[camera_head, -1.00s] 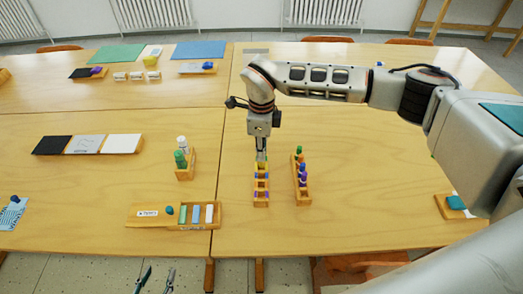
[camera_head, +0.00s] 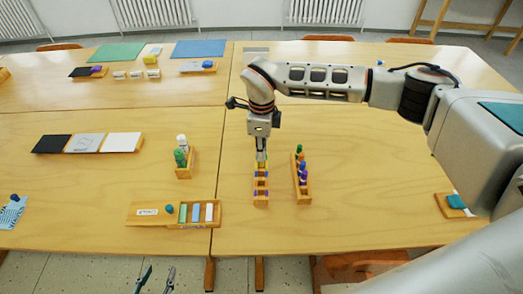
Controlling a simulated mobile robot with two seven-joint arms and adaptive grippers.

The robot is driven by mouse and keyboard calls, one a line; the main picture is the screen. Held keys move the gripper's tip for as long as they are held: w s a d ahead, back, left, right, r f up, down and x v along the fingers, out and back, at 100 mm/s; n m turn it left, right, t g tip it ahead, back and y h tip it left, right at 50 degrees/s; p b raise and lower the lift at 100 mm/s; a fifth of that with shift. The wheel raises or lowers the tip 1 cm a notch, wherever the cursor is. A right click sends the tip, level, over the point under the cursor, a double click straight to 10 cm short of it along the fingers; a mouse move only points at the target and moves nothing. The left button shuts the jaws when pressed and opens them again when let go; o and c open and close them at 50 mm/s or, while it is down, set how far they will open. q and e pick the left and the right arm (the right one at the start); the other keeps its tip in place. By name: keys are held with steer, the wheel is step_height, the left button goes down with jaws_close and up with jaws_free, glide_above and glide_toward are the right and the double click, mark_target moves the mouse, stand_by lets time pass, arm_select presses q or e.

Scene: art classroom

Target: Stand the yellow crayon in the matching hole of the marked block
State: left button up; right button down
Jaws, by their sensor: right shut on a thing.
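The marked block (camera_head: 261,198) is a narrow wooden block with coloured marks, standing on the near right table. My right gripper (camera_head: 261,158) points straight down over the far end of this block. It is shut on the yellow crayon (camera_head: 261,165), of which only a little yellow shows below the fingers. I cannot tell how deep the crayon sits in the hole. My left gripper (camera_head: 155,280) shows only as two separated fingertips at the bottom edge, open and empty, away from the block.
A wooden holder (camera_head: 303,197) with several upright crayons stands close to the right of the block. A box of chalk-like sticks (camera_head: 185,226) and a bottle rack (camera_head: 185,173) lie to the left. The table right of the holder is largely clear.

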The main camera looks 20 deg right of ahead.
steer(key=shift+f, duration=1)
stand_by(1.4)
steer(key=c, duration=2)
jaws_free()
steer(key=shift+o, duration=1.2)
steer(key=shift+r, duration=0.1)
steer(key=shift+r+p, duration=1.95)
steer(key=shift+r, duration=0.95)
steer(key=shift+s, duration=0.15)
